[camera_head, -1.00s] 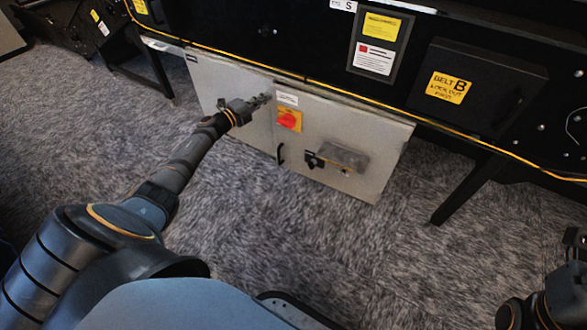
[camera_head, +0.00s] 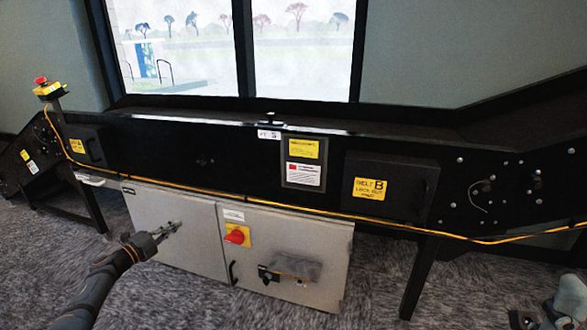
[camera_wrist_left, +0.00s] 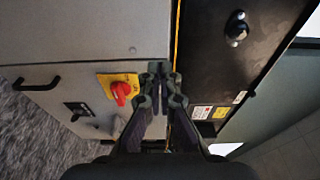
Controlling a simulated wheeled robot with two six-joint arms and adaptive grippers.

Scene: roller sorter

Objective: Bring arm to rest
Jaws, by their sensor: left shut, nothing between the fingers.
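My left arm comes in from the lower left in the head view. Its gripper (camera_head: 172,229) is in front of the grey cabinet's left door, left of the red rotary switch (camera_head: 236,236) on its yellow plate. In the left wrist view the gripper (camera_wrist_left: 158,70) is shut with nothing between its fingers, and the red switch (camera_wrist_left: 121,90) shows to its left. I cannot tell whether the fingertips touch the cabinet. At the lower right edge of the head view only a small part of my right arm shows; its fingers cannot be made out.
The grey cabinet (camera_head: 190,255) hangs under the black conveyor frame (camera_head: 230,165). A yellow cable (camera_head: 330,205) runs along the frame. A Belt B box (camera_head: 390,187) is at the right, an emergency stop (camera_head: 42,82) at far left. Carpet is open below.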

